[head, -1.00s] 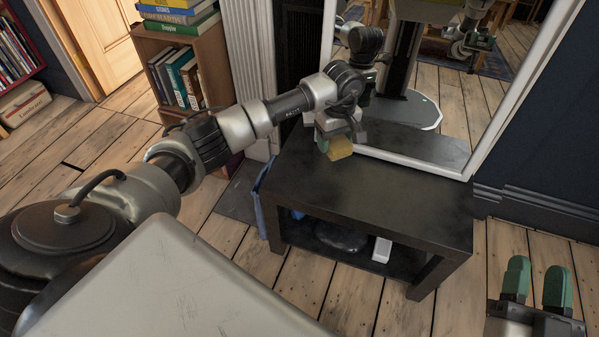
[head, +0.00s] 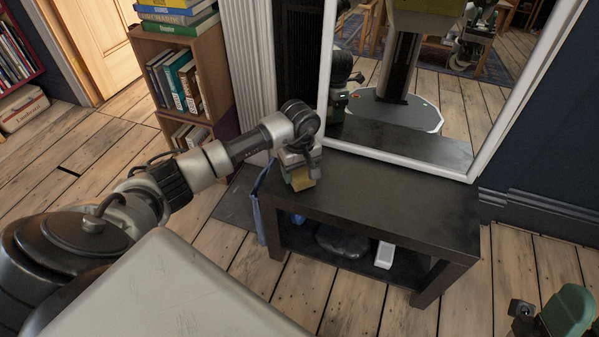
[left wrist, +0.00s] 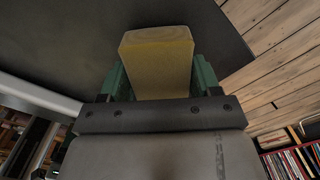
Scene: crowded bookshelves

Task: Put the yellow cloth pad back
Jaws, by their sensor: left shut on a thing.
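The yellow cloth pad (head: 303,184) is a small block-shaped thing between the fingers of my left gripper (head: 299,175). The pad fills the middle of the left wrist view (left wrist: 158,60), with a green finger on each side of it. My left gripper is shut on it, at the left end of the dark low table (head: 390,200). I cannot tell whether the pad touches the tabletop. My right gripper (head: 548,318) shows only in part at the bottom right corner, away from the table, and its jaw gap is not clear.
A white-framed mirror (head: 478,130) leans at the table's back. The lower shelf holds a dark object (head: 340,242) and a white object (head: 384,255). A blue cloth (head: 257,205) hangs by the table's left side. A bookcase (head: 215,65) stands behind. Most of the tabletop is clear.

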